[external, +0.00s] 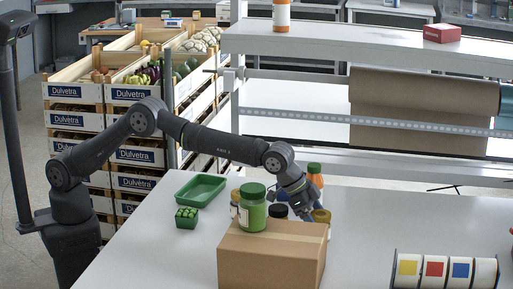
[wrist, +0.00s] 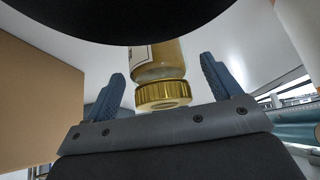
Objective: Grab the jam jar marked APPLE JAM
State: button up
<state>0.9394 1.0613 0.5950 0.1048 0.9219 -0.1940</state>
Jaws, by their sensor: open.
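In the wrist view a jar with a gold lid (wrist: 162,98) and pale amber contents stands between the two blue-grey fingers of my gripper (wrist: 163,68). The fingers are spread, with a gap on each side of the jar. Only the edge of its label shows, so I cannot read it. In the external view my gripper (external: 306,207) is low behind the cardboard box, beside a gold-lidded jar (external: 322,216). A dark-lidded jar (external: 280,212) and another jar (external: 235,198) stand behind the box, partly hidden. No APPLE JAM marking is legible.
The cardboard box (external: 270,262) carries a green jar (external: 252,212) near my forearm. An orange bottle with a green cap (external: 314,177) stands behind my gripper. A green tray (external: 201,189) and a small green carton (external: 186,217) lie left. The table right of the box is clear up to the label rolls (external: 445,271).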

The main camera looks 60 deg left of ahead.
jog(key=c, duration=1.3)
